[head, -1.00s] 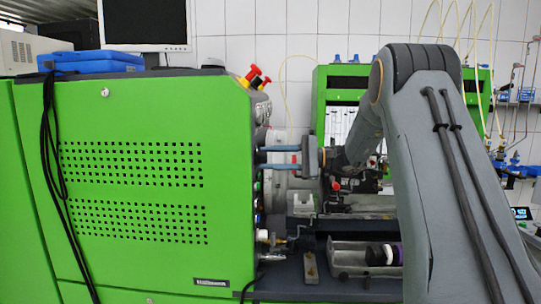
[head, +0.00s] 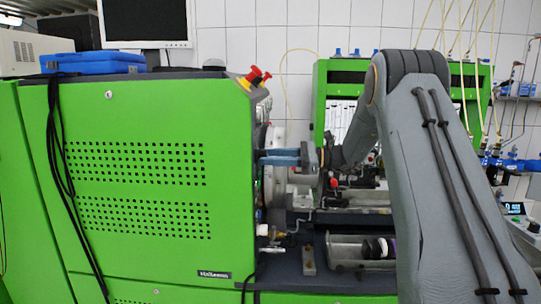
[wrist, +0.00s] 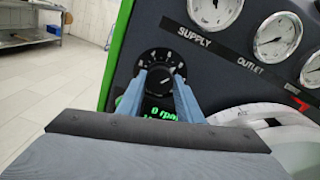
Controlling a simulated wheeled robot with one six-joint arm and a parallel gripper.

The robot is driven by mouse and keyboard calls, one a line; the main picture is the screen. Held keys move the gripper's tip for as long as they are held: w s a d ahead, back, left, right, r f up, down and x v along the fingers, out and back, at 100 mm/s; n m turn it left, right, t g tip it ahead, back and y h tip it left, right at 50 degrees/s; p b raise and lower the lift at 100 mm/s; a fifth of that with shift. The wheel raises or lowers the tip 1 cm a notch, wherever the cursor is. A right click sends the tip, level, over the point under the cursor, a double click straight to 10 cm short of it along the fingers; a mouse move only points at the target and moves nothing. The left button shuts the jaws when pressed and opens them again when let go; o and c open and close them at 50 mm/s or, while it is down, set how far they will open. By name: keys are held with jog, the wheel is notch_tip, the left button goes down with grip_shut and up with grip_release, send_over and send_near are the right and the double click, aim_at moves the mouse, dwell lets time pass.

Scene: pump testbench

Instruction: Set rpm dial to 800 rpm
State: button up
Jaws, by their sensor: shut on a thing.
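The rpm dial (wrist: 157,80) is a round black knob with white numbers around it, on the dark panel in the wrist view. A white mark shows on its face. My gripper (wrist: 160,76) has its two blue fingers on either side of the knob, closed on it. Below, a green display (wrist: 160,112) reads 0 rpm, partly hidden by the fingers. In the head view my gripper (head: 264,158) reaches the right side of the green cabinet; the dial is hidden there.
Gauges (wrist: 215,10) labelled SUPPLY and OUTLET sit right of the dial. A large pale round part (wrist: 265,120) is at lower right. In the head view a red emergency stop (head: 255,75) sits on the upper corner of the green cabinet (head: 150,120).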

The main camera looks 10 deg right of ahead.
jog(key=shift+m, duration=0.3)
dwell(0.4)
jog(key=o, duration=1)
jog(key=shift+o, duration=0.2)
jog(key=b+v, duration=0.2)
jog(key=v, duration=0.5)
jog(key=shift+d+b, duration=0.4)
jog(key=shift+s, duration=0.2)
